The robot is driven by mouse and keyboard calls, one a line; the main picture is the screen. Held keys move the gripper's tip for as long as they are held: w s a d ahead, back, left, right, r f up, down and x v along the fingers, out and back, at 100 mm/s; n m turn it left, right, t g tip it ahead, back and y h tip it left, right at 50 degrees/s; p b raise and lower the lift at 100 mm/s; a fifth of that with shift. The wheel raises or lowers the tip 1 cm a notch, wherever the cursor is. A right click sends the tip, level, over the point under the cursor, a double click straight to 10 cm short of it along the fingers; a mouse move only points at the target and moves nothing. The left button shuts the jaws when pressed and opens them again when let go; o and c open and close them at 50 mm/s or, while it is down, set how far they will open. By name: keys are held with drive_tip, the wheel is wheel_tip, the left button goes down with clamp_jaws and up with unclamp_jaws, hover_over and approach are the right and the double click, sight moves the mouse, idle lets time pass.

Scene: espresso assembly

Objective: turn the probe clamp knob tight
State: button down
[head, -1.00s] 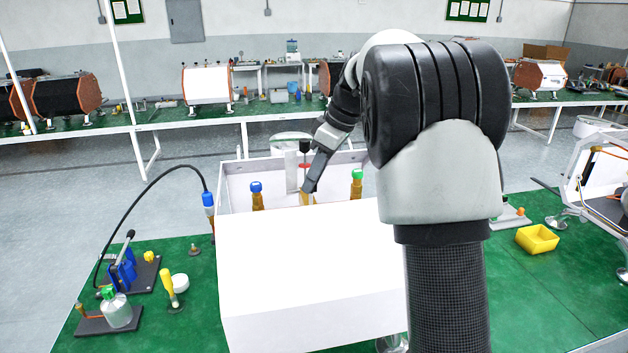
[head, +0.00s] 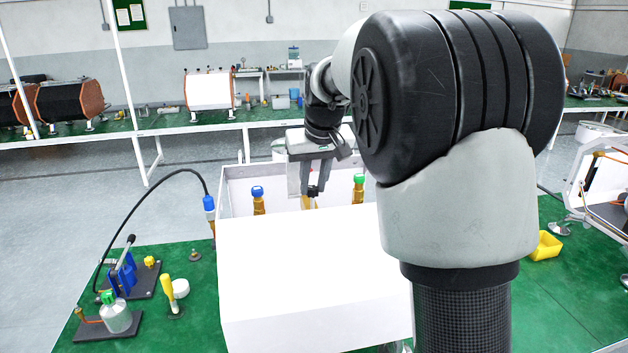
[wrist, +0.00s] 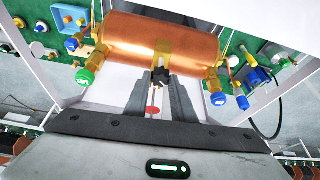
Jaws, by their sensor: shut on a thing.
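The black clamp knob (wrist: 160,76) shows in the wrist view on a brass fitting (wrist: 163,53) at the middle of the copper boiler (wrist: 125,38). My gripper (wrist: 160,83) reaches toward the boiler with its two dark fingers on either side of the knob, shut on it. A thin rod with a red disc (wrist: 152,110) lies between the fingers, nearer the palm. In the head view my gripper (head: 314,190) points down behind the white panel, over a brass fitting (head: 308,203). The fingers partly hide the knob there.
A white machine housing (head: 310,270) hides most of the boiler in the head view. Blue-capped (head: 257,191) and green-capped (head: 359,181) fittings flank my gripper. A hand pump (head: 124,270), a bottle (head: 116,314) and a yellow bin (head: 546,245) are on the green bench.

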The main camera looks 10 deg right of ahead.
drive_tip(key=shift+a+m+h+p, duration=0.1)
drive_tip(key=shift+m+h+p, duration=0.3)
drive_tip(key=shift+m, duration=0.7)
drive_tip(key=c, duration=1.5)
unclamp_jaws()
drive_tip(key=v, duration=1.7)
drive_tip(key=shift+a+r, duration=0.2)
drive_tip(key=shift+r, duration=0.05)
